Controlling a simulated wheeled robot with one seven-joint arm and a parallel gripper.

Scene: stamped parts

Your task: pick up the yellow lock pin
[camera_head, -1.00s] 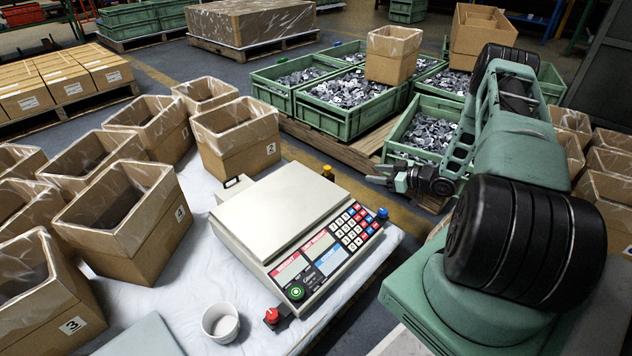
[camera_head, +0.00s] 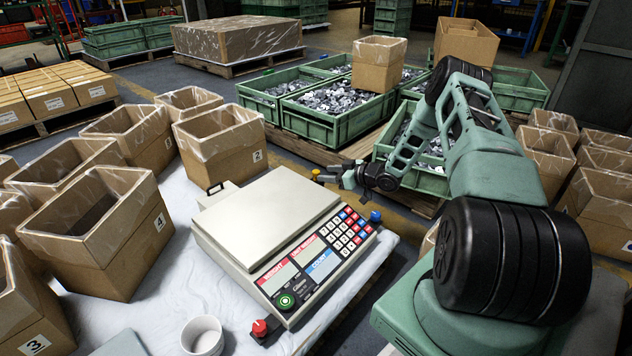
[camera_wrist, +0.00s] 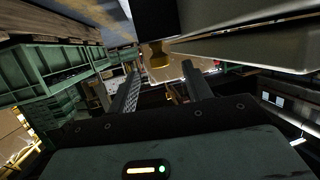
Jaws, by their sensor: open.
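The yellow lock pin (camera_head: 315,174) is a small knob at the far right corner of the counting scale (camera_head: 268,212). No contact between the fingers and the pin is visible. The fingertips partly overlap the pin's surroundings in the head view.
The scale has a blue knob (camera_head: 375,216) at its right corner and a red knob (camera_head: 260,328) in front. A white cup (camera_head: 202,336) stands nearby. Open cartons (camera_head: 218,150) fill the left side. Green crates of metal parts (camera_head: 338,118) lie behind my arm.

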